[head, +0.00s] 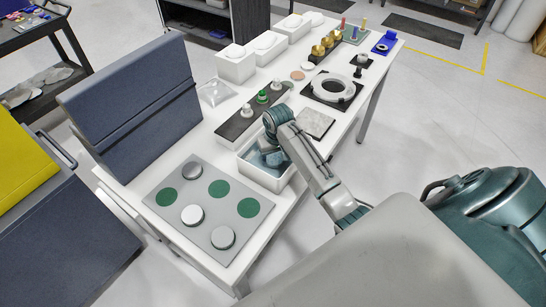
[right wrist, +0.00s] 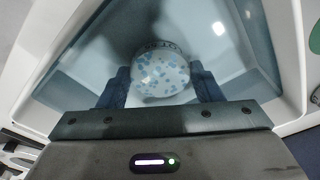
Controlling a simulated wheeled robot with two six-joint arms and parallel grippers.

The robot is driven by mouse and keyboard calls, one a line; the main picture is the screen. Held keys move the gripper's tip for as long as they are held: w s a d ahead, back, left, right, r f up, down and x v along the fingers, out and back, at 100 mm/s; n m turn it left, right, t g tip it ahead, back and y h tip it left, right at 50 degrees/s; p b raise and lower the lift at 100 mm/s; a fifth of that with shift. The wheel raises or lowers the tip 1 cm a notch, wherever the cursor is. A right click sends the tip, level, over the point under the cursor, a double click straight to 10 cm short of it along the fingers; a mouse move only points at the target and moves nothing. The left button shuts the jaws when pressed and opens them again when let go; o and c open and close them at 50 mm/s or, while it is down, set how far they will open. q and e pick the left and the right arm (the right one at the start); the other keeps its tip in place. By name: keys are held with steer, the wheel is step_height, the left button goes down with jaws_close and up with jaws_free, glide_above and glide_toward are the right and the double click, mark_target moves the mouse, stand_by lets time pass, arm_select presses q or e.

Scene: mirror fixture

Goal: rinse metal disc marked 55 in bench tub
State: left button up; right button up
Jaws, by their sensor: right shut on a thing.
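The white bench tub (head: 255,177) stands on the white table and holds bluish water. My right gripper (head: 272,157) reaches down into it. In the right wrist view my right gripper (right wrist: 160,84) is shut on a round metal disc (right wrist: 158,70), which sits between the two dark fingers, inside the tub. In the head view the gripper hides the disc. My left gripper is not in view.
A grey board (head: 180,237) near the table's front holds green circles and three silver discs, one of them a disc (head: 192,214) near the middle. A dark strip with pegs (head: 240,122) lies behind the tub. A grey plate (head: 316,122) and a white ring (head: 333,89) lie beyond it.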

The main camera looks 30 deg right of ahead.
steer(key=shift+w+d, duration=0.1)
steer(key=shift+d, duration=0.1)
step_height(320, 180, up, 10)
stand_by(1.3)
stand_by(1.3)
